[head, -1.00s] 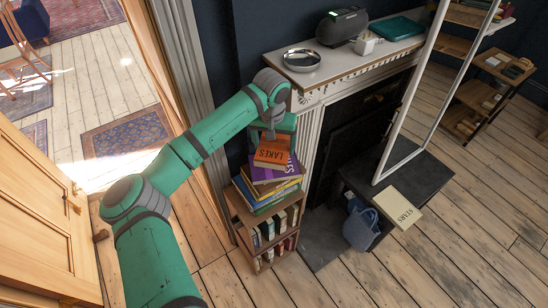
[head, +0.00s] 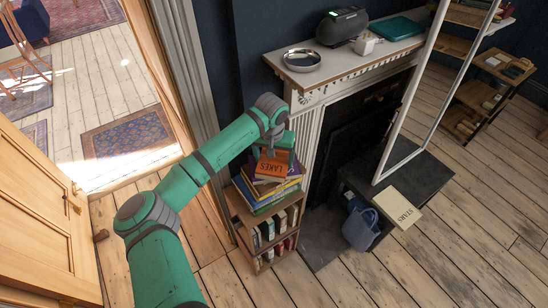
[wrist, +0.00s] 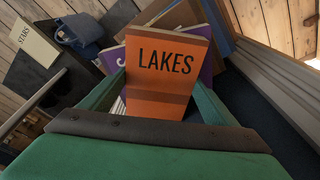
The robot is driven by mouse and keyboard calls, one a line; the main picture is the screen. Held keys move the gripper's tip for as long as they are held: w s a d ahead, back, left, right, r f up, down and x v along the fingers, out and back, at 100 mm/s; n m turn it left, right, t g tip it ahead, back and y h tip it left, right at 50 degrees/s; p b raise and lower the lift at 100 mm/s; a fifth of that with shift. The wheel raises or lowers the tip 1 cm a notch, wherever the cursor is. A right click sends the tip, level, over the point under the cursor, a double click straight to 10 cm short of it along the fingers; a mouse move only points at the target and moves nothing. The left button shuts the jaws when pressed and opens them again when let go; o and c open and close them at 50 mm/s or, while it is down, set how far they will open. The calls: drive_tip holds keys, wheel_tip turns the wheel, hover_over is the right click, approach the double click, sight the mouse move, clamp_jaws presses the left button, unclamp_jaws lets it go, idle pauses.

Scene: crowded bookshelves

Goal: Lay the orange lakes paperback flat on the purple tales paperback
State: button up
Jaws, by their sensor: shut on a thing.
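The orange lakes paperback (head: 271,165) is held by my gripper (head: 276,148) above the book stack on the small bookcase. In the wrist view, the orange paperback (wrist: 165,62) has its LAKES cover facing the camera, between the two green fingers of my gripper (wrist: 158,100). The purple tales paperback (head: 256,180) lies on top of the stack, mostly covered by the orange one. Its purple edges show on both sides of the orange paperback in the wrist view (wrist: 206,66). I cannot tell whether the two covers touch.
The small bookcase (head: 240,222) carries several stacked books below the purple one. The fireplace mantel (head: 345,62) with a metal bowl (head: 301,60) stands close at right. A door frame (head: 182,85) is at left.

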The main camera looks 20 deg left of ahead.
sight(273, 164)
drive_tip(key=o, duration=1.3)
drive_tip(key=shift+o, duration=0.2)
wheel_tip(273, 164, up, 12)
drive_tip(key=s, duration=0.1)
drive_tip(key=shift+s+d, duration=0.15)
drive_tip(key=shift+s, duration=0.25)
